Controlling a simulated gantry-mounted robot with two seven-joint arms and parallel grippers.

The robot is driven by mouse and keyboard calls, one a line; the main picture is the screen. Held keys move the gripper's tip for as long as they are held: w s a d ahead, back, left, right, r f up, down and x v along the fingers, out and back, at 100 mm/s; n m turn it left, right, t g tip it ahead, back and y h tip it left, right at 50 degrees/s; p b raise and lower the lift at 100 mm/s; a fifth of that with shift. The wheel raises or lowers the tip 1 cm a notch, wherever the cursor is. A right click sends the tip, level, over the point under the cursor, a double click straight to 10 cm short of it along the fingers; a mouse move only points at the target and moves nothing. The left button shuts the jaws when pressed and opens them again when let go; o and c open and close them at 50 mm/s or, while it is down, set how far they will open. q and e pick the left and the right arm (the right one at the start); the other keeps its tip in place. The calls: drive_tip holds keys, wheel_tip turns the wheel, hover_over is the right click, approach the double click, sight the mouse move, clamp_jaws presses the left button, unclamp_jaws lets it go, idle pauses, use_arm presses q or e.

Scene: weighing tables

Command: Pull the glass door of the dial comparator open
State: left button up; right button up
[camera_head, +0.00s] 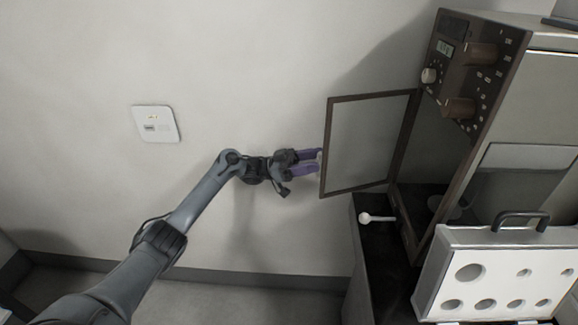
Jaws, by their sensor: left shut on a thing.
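The dial comparator (544,85) is a tall dark-fronted box at the right, with knobs and a small display on its upper panel. Its glass door (366,143), a dark frame around a clear pane, stands swung open to the left, away from the cabinet front. My left gripper (318,161), with purple fingers, is at the door's free left edge, shut on that edge. The exact contact is small and hard to see. My right gripper is not in view.
A white case with round holes and a dark handle (499,236) stands in front of the comparator. A small white knobbed piece (376,218) is on the dark table (372,258) below the door. A wall plate (156,138) is at left. The space left of the table is clear.

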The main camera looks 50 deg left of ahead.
use_arm(q)
drive_tip(key=v, duration=1)
drive_tip(key=shift+d+f+b, duration=0.2)
drive_tip(key=shift+d+b, duration=0.05)
drive_tip(key=shift+b, duration=0.15)
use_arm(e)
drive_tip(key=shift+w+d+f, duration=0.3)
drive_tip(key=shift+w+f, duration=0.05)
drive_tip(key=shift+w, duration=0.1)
use_arm(q)
drive_tip(key=shift+s, duration=0.1)
